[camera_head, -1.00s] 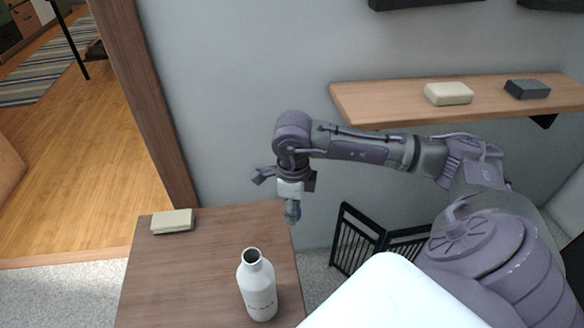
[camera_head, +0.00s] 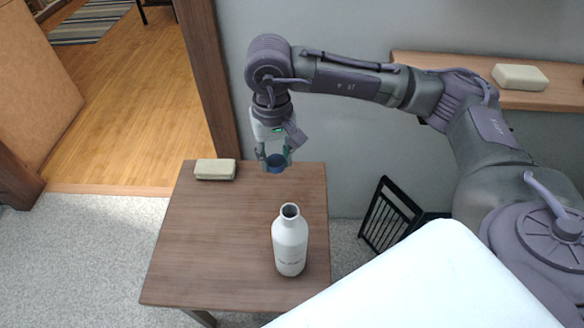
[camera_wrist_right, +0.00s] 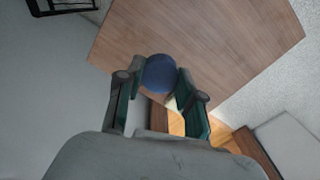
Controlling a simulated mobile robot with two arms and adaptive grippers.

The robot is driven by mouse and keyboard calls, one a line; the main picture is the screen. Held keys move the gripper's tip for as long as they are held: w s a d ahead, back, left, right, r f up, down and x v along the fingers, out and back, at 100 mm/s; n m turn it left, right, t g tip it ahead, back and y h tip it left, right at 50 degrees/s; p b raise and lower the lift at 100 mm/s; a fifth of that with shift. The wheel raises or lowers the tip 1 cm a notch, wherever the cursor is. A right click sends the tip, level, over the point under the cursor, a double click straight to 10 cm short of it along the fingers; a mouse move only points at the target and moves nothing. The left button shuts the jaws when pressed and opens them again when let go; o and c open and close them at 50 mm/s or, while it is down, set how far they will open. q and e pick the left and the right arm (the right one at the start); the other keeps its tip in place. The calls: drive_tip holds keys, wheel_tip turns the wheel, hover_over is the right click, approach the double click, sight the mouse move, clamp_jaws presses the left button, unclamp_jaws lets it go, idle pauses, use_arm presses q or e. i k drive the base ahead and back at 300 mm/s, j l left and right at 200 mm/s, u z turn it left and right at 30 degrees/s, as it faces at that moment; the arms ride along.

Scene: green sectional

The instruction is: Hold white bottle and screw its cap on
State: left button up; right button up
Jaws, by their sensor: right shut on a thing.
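The white bottle (camera_head: 290,243) stands upright and uncapped on the wooden table (camera_head: 210,262), its dark mouth open at the top. My right gripper (camera_head: 275,162) is shut on a blue cap (camera_head: 276,161) and holds it in the air over the far side of the table, behind and above the bottle, apart from it. In the right wrist view the blue cap (camera_wrist_right: 160,73) sits between the two fingertips, with the table top (camera_wrist_right: 200,40) beyond it. The bottle cannot be made out in that view. My left gripper is not in view.
A cream block (camera_head: 215,169) lies at the table's far left corner. A wall shelf (camera_head: 550,98) with another cream block (camera_head: 520,77) is at the right. A black metal rack (camera_head: 390,215) stands on the floor beside the table. The table's left half is mostly clear.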

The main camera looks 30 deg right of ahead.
sight(290, 231)
drive_tip(key=k+l+u, duration=0.15)
drive_tip(key=k+l, duration=0.75)
drive_tip(key=k, duration=0.1)
